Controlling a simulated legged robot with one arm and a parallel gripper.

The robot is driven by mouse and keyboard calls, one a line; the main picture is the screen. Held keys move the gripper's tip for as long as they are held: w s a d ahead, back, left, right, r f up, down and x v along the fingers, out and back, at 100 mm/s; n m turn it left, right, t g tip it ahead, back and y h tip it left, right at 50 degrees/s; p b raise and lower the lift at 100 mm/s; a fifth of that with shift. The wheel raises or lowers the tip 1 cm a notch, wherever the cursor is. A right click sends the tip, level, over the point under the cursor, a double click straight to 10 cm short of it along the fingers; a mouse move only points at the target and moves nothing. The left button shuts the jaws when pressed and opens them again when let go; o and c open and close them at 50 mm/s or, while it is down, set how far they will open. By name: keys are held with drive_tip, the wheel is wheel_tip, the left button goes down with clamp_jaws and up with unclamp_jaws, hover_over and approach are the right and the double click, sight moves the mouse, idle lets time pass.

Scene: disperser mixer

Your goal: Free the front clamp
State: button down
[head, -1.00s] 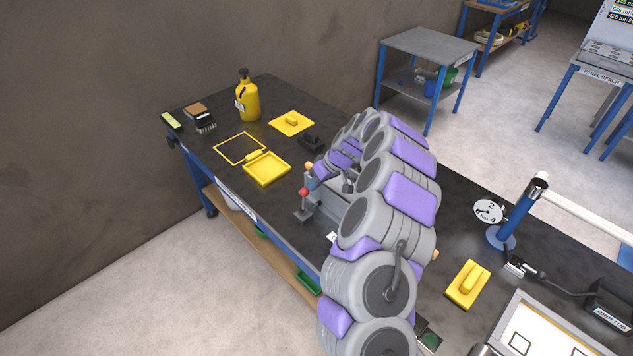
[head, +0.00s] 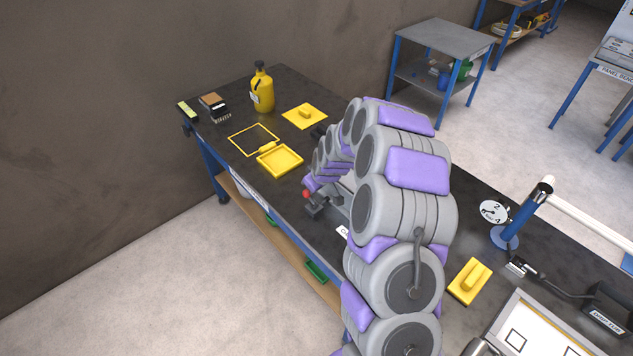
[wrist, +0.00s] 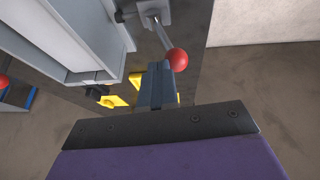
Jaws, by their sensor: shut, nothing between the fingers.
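The front clamp is a small grey metal toggle clamp with a red ball (head: 306,194) on its lever, at the front edge of the bench in the head view. In the wrist view its red ball (wrist: 177,59) is at top centre, on a thin lever rising to a grey bracket (wrist: 153,12). My gripper (wrist: 160,72) is shut and empty, its dark fingers just left of and below the ball. The picture does not settle whether they touch. In the head view my arm hides the gripper. A second red ball (wrist: 3,81) shows at the wrist view's left edge.
A grey metal housing (wrist: 75,35) stands close left of the fingers. Open floor lies in front of the bench.

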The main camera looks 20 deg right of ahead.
sight(304, 196)
drive_tip(key=shift+s+a, duration=0.15)
drive_tip(key=shift+a, duration=0.35)
drive_tip(key=shift+f, duration=0.1)
drive_tip(key=shift+s+a+f+n+t+h, duration=0.15)
drive_tip(key=shift+s+a+f+t+h, duration=0.1)
drive_tip(key=shift+a+h, duration=0.35)
drive_tip(key=shift+s+a+f+n+t+h, duration=0.1)
drive_tip(key=shift+s+a+n+t+h, duration=0.2)
drive_tip(key=shift+h, duration=0.35)
drive_tip(key=shift+s+a+f+n+t+h, duration=0.1)
drive_tip(key=shift+a+f+t+h, duration=0.15)
drive_tip(key=shift+a+h, duration=0.4)
drive_tip(key=shift+s+a+f+b, duration=0.35)
drive_tip(key=shift+a+f+b, duration=0.1)
drive_tip(key=shift+a+f, duration=0.3)
drive_tip(key=shift+s+a+f+b, duration=0.3)
drive_tip(key=shift+a+f+b, duration=0.15)
drive_tip(key=shift+a, duration=0.35)
drive_tip(key=shift+f, duration=0.1)
